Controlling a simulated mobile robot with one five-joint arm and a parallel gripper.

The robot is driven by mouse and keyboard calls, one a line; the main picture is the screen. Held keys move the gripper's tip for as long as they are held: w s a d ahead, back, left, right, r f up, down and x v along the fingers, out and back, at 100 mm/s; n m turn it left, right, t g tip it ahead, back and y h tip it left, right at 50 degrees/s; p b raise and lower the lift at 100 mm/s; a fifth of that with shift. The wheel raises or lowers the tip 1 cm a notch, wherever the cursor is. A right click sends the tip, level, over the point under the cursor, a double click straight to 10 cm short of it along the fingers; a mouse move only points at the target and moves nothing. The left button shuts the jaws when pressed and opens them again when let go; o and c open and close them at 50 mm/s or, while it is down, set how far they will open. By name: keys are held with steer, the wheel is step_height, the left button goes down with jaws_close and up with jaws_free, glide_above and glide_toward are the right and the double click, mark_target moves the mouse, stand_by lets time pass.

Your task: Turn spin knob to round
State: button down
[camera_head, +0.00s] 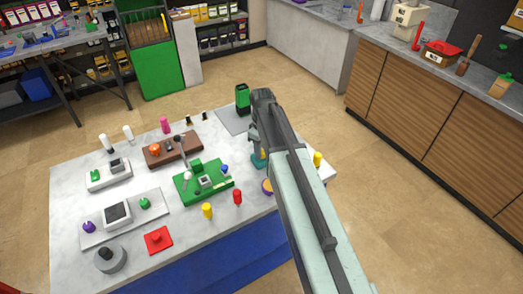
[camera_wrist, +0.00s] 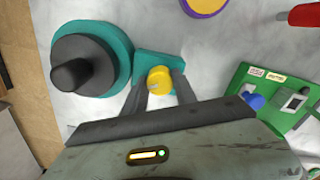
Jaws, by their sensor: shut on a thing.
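A round yellow knob (camera_wrist: 159,76) with a small pale mark stands on a teal block (camera_wrist: 163,62) in the wrist view. My gripper (camera_wrist: 157,92) has one dark finger on each side of the knob and is shut on it. A teal round base (camera_wrist: 124,50) with a large dark grey knob-like top (camera_wrist: 82,66) adjoins the block on the left. In the head view, my arm covers most of this device; only a teal part (camera_head: 259,160) shows beside the arm. No label for "round" can be read.
A green board (camera_wrist: 262,85) with small parts and labels lies to the right in the wrist view. A purple-and-yellow disc (camera_wrist: 206,4) and a red piece (camera_wrist: 300,14) lie at the top. The white table (camera_head: 75,205) holds several other small devices, including a green cup-like thing (camera_head: 242,97).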

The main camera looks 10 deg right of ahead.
steer(key=m, duration=0.5)
steer(key=shift+m, duration=0.3)
steer(key=m, duration=1.1)
steer(key=shift+m, duration=0.4)
steer(key=m, duration=0.5)
steer(key=shift+m, duration=0.3)
steer(key=c, duration=1)
jaws_free()
